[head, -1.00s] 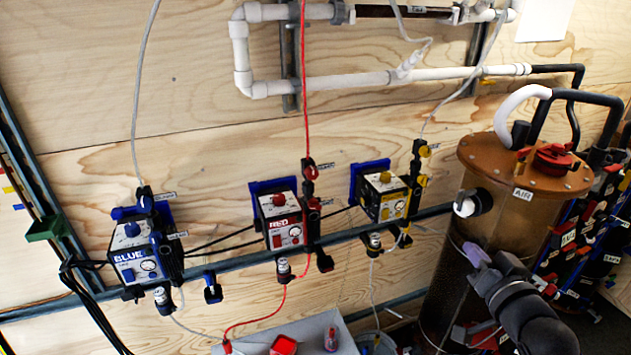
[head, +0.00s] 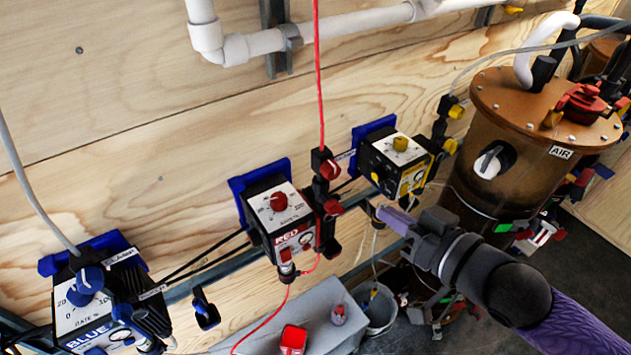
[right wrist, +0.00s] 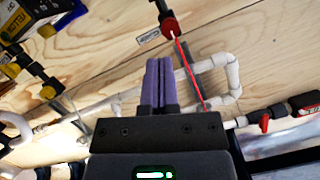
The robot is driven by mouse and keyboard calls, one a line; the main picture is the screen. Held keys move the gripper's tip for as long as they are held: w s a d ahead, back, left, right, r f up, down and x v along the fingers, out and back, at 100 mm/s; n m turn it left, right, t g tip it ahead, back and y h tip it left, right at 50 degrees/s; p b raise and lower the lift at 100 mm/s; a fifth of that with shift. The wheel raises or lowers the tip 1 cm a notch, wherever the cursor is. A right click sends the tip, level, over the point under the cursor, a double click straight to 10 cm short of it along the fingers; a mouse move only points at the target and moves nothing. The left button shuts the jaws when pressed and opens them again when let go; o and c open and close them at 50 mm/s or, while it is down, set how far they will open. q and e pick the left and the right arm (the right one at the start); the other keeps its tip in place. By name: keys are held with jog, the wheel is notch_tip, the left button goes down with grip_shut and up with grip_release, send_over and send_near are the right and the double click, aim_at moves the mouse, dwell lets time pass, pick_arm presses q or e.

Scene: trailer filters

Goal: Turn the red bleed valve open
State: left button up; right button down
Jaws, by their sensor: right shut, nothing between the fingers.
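The red pump (head: 283,225) is a white-topped box marked RED, with a red dial, on a blue wall bracket. A red valve knob (head: 329,168) sits on a black fitting at its upper right, where the red tube enters. A second red knob (head: 332,207) sits just below it. My right gripper (head: 389,214), with purple fingers, is shut and empty below the yellow pump, right of the red valves and apart from them. In the right wrist view, a red valve knob (right wrist: 168,26) with a small label shows beyond the closed fingers (right wrist: 158,68). My left gripper is out of view.
The blue pump (head: 95,310) is at lower left and the yellow pump (head: 395,165) right of the red one. A brown filter vessel (head: 500,150) stands at right. A grey box (head: 325,320) and a bucket (head: 381,312) are below. A rail runs behind the pumps.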

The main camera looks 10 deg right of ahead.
jog(key=w, duration=0.1)
send_over(332, 213)
jog(key=d, duration=0.3)
notch_tip(332, 213, down, 2)
jog(key=f, duration=0.1)
jog(key=a+f, duration=0.1)
jog(key=s+f, duration=0.1)
jog(key=shift+a+f+b, duration=0.15)
jog(key=shift+a+b, duration=0.05)
jog(key=shift+b, duration=0.2)
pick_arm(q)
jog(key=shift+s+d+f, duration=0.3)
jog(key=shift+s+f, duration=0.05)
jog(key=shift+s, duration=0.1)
pick_arm(e)
jog(key=shift+a+f, duration=0.1)
jog(key=shift+f, duration=0.3)
jog(key=n+p, duration=0.1)
jog(key=n+h+p, duration=0.1)
jog(key=p, duration=0.1)
jog(key=shift+s+a+f+n, duration=0.2)
jog(key=shift+a+n, duration=0.1)
jog(key=shift+a, duration=0.1)
jog(key=shift+f+n+t, duration=0.3)
jog(key=shift+f+n, duration=0.05)
jog(key=shift+n, duration=0.05)
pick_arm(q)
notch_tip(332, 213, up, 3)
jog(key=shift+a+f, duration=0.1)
